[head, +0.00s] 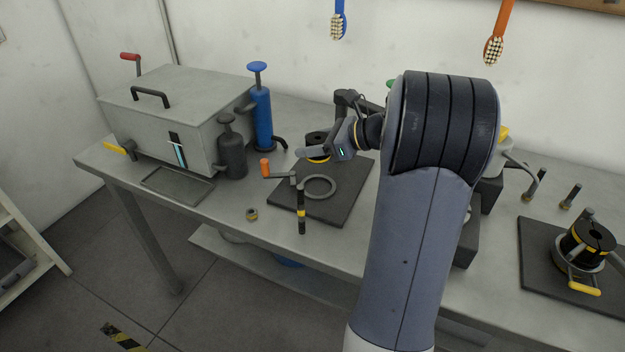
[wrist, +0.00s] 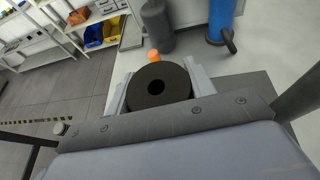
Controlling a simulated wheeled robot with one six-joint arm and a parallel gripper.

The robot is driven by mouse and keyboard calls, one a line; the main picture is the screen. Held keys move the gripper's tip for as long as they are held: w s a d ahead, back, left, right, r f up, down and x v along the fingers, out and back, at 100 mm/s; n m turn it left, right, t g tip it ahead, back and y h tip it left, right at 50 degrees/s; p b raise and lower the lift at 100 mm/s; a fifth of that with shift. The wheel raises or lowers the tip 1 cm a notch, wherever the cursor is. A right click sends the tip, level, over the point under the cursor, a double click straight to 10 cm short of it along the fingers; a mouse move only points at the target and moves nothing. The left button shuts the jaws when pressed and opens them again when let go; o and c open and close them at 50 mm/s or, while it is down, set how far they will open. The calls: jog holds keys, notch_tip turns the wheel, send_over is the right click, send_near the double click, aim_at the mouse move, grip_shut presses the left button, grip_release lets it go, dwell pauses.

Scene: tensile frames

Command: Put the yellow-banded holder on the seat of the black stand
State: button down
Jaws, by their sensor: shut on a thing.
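The yellow-banded holder is a black cylinder (head: 317,136) with a hole in its top and a yellow band low on its side. My gripper (head: 327,151) is shut on it, and it looks upright. In the wrist view the holder's round top (wrist: 172,84) sits between the two grey fingers. The black stand has a dark base plate (head: 342,205), an open ring seat (head: 320,187) and an orange-tipped clamp (head: 265,167). In the head view the holder appears behind the ring, over the plate's far part. Its exact height is unclear. The wrist view hides the ring.
A dark pump cylinder (head: 232,150) and a blue one (head: 262,118) stand left of the stand, beside a grey metal box (head: 185,105). A small brass nut (head: 252,214) lies near the front edge. Another yellow-banded black cylinder (head: 586,238) sits in a holder at right.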

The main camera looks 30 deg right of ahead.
aim_at(312, 186)
notch_tip(312, 186, down, 10)
jog(key=shift+r+b, duration=0.1)
jog(key=shift+b, duration=0.3)
jog(key=c, duration=0.6)
grip_release()
jog(key=shift+f, duration=0.2)
jog(key=shift+r, duration=0.2)
jog(key=v, duration=1.2)
jog(key=shift+f, duration=0.1)
